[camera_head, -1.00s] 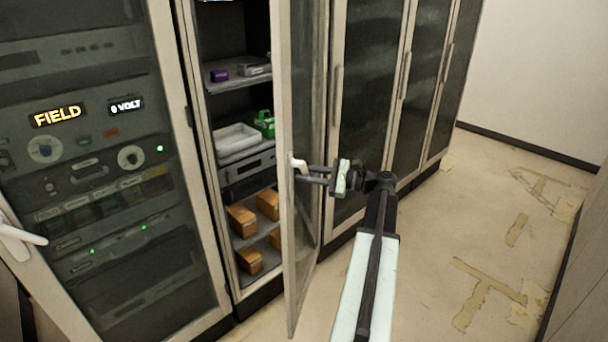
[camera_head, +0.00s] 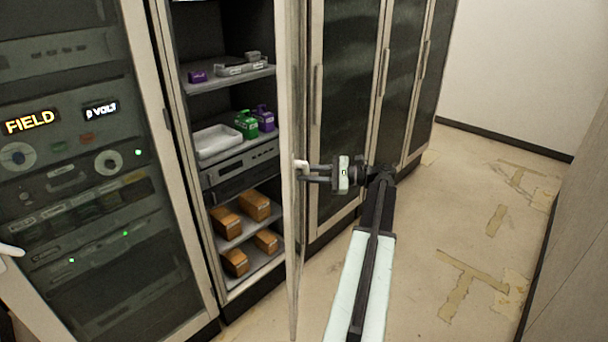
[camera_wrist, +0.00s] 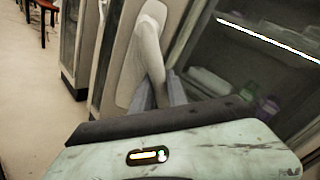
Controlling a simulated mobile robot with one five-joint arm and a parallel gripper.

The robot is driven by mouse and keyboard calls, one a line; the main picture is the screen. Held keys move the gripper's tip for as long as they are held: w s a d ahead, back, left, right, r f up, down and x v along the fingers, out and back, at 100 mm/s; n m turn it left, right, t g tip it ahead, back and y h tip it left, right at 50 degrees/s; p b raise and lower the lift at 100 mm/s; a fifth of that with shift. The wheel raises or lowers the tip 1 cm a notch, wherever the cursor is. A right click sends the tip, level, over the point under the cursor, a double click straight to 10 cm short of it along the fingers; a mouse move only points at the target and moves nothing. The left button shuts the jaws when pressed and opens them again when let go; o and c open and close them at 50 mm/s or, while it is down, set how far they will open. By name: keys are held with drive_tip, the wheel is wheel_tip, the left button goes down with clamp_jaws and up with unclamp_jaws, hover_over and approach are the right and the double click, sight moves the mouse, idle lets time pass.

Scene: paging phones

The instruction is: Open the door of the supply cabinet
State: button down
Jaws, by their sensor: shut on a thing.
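The supply cabinet (camera_head: 211,155) stands open in the head view, with its shelves showing. Its door (camera_head: 291,230) is swung out and seen nearly edge-on. My gripper (camera_head: 306,172) is shut on the white door handle (camera_head: 300,163) on the outer side of the door. In the wrist view the pale handle (camera_wrist: 148,45) rises from between my gripper's fingers (camera_wrist: 160,93). The finger tips are partly hidden by the gripper body.
Shelves hold brown boxes (camera_head: 255,205), a white tray (camera_head: 218,139), a green container (camera_head: 246,124) and purple ones. A rack cabinet (camera_head: 80,180) stands at left, closed dark cabinets (camera_head: 345,100) at right. Open floor (camera_head: 440,230) lies right of my arm.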

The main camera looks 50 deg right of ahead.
drive_tip(key=shift+n+g+y, duration=0.6)
drive_tip(key=shift+y, duration=0.2)
drive_tip(key=shift+v, duration=2.6)
unclamp_jaws()
drive_tip(key=shift+w, duration=0.1)
drive_tip(key=shift+d, duration=0.1)
drive_tip(key=shift+v, duration=2.75)
